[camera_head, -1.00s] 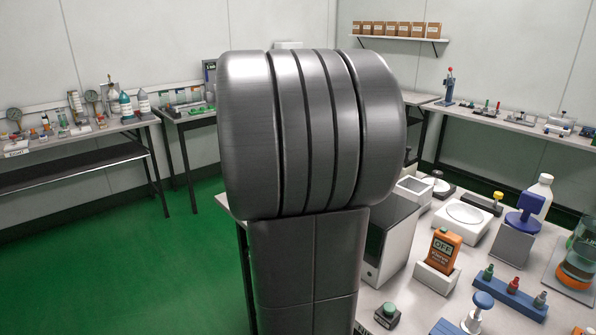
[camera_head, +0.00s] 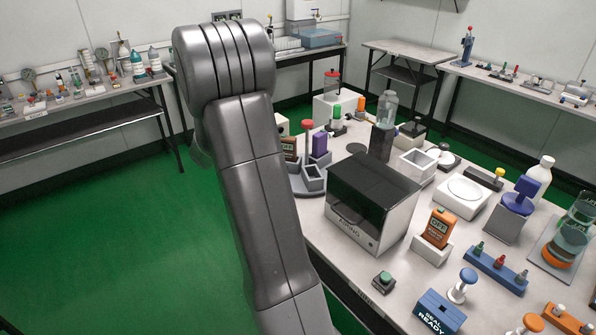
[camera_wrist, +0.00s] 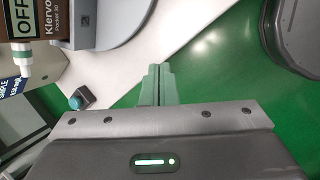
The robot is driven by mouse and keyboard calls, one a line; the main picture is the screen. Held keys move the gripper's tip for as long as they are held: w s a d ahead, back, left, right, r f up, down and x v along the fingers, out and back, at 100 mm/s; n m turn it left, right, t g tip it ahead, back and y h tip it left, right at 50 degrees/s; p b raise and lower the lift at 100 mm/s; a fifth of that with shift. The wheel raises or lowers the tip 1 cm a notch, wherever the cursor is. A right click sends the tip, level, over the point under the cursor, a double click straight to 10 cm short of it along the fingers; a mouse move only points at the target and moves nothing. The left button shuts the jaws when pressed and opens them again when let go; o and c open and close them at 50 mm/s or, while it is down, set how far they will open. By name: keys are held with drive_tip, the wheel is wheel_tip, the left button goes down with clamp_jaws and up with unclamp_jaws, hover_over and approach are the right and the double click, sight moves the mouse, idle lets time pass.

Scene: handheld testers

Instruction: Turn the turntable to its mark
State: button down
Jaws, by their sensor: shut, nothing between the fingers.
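The turntable (camera_head: 300,189) is a grey round plate at the left end of the table in the head view, partly hidden by my arm. It carries grey holders, a brown tester (camera_head: 290,148), a red-topped piece (camera_head: 307,126) and a purple piece (camera_head: 319,146). In the wrist view a grey round edge (camera_wrist: 122,28), apparently the turntable's, shows at the top with a brown tester reading OFF (camera_wrist: 28,22) beside it. My gripper (camera_wrist: 157,68) is shut and empty, with its fingertips short of that edge in the picture. The head view hides my gripper behind my arm. I cannot make out the mark.
A black-and-white box device (camera_head: 372,205) stands right of the turntable. A small green button box (camera_head: 384,282) sits near the table's front edge and shows in the wrist view (camera_wrist: 81,98). Open green floor (camera_head: 130,250) lies left of the table.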

sight(308, 187)
wheel_tip(308, 187, up, 5)
drive_tip(key=n+h+p, duration=0.2)
drive_tip(key=n+h, duration=0.1)
drive_tip(key=h, duration=0.2)
drive_tip(key=shift+g, duration=0.3)
drive_tip(key=x, duration=1)
drive_tip(key=shift+s+d+f, duration=0.15)
drive_tip(key=shift+s+d, duration=0.05)
drive_tip(key=shift+d, duration=0.2)
drive_tip(key=d, duration=0.1)
drive_tip(key=w+d, duration=0.1)
drive_tip(key=d, duration=0.1)
drive_tip(key=shift+w+d, duration=0.2)
drive_tip(key=shift+d, duration=0.05)
drive_tip(key=shift+d+n, duration=0.15)
drive_tip(key=shift+n, duration=0.15)
